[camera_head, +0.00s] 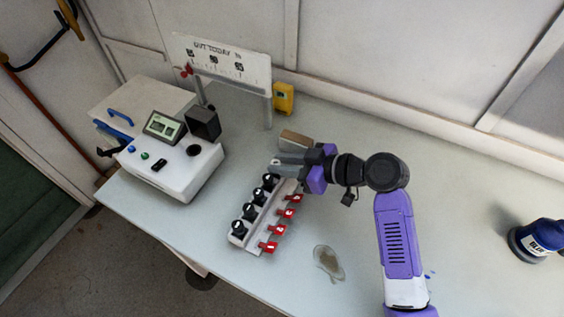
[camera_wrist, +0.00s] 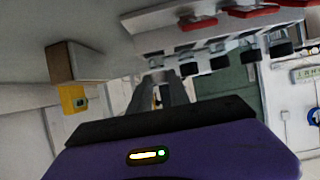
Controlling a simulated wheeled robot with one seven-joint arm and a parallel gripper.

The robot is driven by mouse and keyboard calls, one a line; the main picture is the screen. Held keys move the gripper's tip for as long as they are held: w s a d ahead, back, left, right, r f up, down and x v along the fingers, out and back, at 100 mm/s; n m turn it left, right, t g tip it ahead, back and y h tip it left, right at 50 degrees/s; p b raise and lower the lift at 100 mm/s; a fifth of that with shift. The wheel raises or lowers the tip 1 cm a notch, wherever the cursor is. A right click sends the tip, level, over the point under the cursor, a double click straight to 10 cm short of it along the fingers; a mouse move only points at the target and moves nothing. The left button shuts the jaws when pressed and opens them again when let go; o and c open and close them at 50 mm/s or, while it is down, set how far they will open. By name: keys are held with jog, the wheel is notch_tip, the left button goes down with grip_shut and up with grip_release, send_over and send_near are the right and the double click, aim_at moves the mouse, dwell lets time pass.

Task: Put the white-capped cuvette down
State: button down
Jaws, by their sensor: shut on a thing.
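My gripper (camera_head: 278,166) hangs over the table just beyond the far end of a white rack (camera_head: 253,228). Its grey fingers are closed together, and they also show in the wrist view (camera_wrist: 160,88). The white-capped cuvette cannot be clearly made out; at most a small pale bit shows between the fingertips in the wrist view. The rack carries a row of black round-topped pieces and a row of red tabs. In the wrist view the rack (camera_wrist: 205,32) runs across the upper right, apart from the fingers.
A white instrument (camera_head: 178,172) with a small screen stands at the left. A sign board (camera_head: 222,62) and a yellow device (camera_head: 284,98) stand at the back. A tan block (camera_head: 296,139) is behind my gripper.

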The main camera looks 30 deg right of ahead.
jog(key=shift+f, duration=0.1)
jog(key=c, duration=1.5)
grip_release()
jog(key=b+v, duration=0.2)
jog(key=v, duration=1)
